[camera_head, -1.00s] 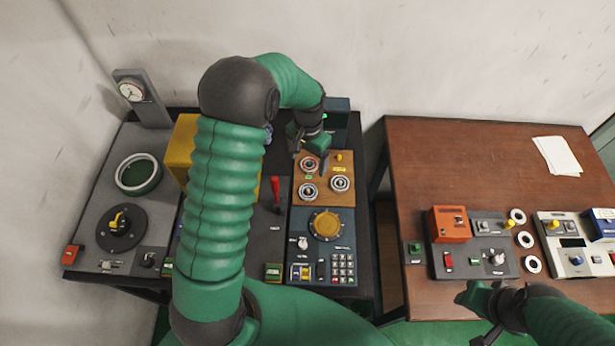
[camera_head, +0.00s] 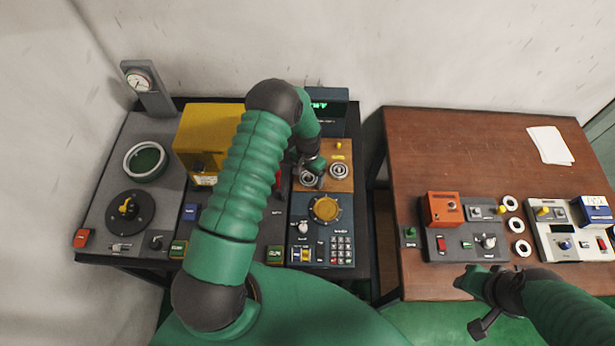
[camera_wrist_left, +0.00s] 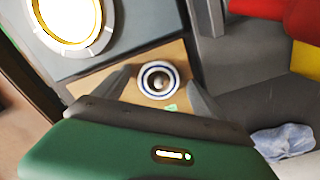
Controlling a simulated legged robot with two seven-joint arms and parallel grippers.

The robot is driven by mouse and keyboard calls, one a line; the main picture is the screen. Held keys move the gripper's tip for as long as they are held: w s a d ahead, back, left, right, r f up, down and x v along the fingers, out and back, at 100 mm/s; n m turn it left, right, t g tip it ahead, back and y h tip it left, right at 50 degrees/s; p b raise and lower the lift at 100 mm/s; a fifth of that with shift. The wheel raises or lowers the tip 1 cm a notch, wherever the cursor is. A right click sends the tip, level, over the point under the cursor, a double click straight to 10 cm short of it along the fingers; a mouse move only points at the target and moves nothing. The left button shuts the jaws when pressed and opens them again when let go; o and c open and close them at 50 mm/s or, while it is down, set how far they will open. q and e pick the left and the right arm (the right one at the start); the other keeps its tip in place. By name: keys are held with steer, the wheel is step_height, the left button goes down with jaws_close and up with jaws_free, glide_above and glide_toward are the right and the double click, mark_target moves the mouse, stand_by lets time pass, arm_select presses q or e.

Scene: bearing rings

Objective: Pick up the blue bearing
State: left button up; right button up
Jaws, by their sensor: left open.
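The blue bearing (camera_wrist_left: 159,80) is a ring with a blue band, lying on a tan panel between the two fingers of my left gripper (camera_wrist_left: 158,88) in the left wrist view. The fingers are open and apart from it. In the head view my left gripper (camera_head: 312,168) is over the tan panel (camera_head: 335,184), beside a bearing (camera_head: 307,180) that it partly hides. Another bearing (camera_head: 339,170) lies to the right. My right gripper (camera_head: 472,283) is at the front edge of the brown table; its fingers are not clear.
A yellow dial (camera_head: 325,209) and a keypad (camera_head: 341,248) sit in front of the tan panel. A yellow box (camera_head: 207,130) stands to the left, behind my left arm. The brown table (camera_head: 450,150) at the right has a wide clear area at its back.

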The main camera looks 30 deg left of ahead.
arm_select(q)
steer(key=shift+d, duration=0.2)
steer(key=shift+w+d, duration=0.1)
steer(key=shift+d, duration=0.05)
steer(key=c, duration=0.4)
steer(key=shift+a, duration=0.45)
steer(key=c, duration=1)
steer(key=shift+c, duration=1.1)
steer(key=shift+d, duration=0.15)
